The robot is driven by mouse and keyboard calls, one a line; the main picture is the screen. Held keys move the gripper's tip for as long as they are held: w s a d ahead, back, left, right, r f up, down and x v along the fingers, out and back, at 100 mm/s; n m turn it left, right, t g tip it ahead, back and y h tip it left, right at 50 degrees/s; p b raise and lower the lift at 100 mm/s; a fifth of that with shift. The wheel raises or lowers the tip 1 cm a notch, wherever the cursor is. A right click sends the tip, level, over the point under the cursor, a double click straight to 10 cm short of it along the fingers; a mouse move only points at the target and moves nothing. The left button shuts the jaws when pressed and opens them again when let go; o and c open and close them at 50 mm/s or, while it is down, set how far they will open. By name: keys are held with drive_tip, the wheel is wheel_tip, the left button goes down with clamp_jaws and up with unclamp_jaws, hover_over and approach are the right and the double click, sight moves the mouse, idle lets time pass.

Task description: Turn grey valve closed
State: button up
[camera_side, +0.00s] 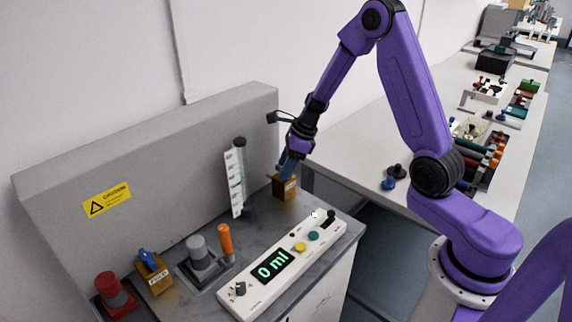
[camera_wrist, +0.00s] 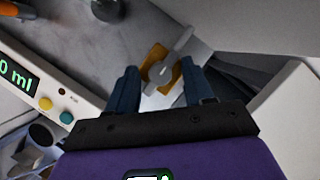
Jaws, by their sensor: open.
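The grey valve (camera_wrist: 162,71) has a flat grey handle on an ochre block (camera_wrist: 153,53). In the wrist view the handle lies diagonally, its far end at upper right. My gripper (camera_wrist: 159,78) is open, with one blue finger on each side of the handle's near end; whether they touch it I cannot tell. In the side view, the valve block (camera_side: 285,188) sits at the back right of the bench, with my gripper (camera_side: 287,164) right above it. The fingers hide the handle there.
A white panel (camera_side: 243,303) reads 0 ml. A second block has a blue handle (camera_side: 148,259). A red knob (camera_side: 113,287), a grey knob (camera_side: 199,249) and an orange post (camera_side: 226,242) stand at left. A scaled column (camera_side: 235,182) stands near my gripper, before the grey backboard (camera_side: 150,145).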

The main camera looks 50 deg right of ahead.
clamp_jaws()
drive_tip(key=shift+n, duration=0.3)
drive_tip(key=n+g, duration=0.1)
drive_tip(key=n, duration=0.1)
drive_tip(key=n+g+y, duration=0.1)
drive_tip(key=n, duration=0.2)
drive_tip(key=shift+w+d, duration=0.1)
drive_tip(key=shift+w, duration=0.05)
drive_tip(key=n+g, duration=0.1)
drive_tip(key=n, duration=0.2)
drive_tip(key=n+g, duration=0.1)
drive_tip(key=n, duration=0.2)
drive_tip(key=shift+w, duration=0.15)
drive_tip(key=shift+n, duration=0.3)
unclamp_jaws()
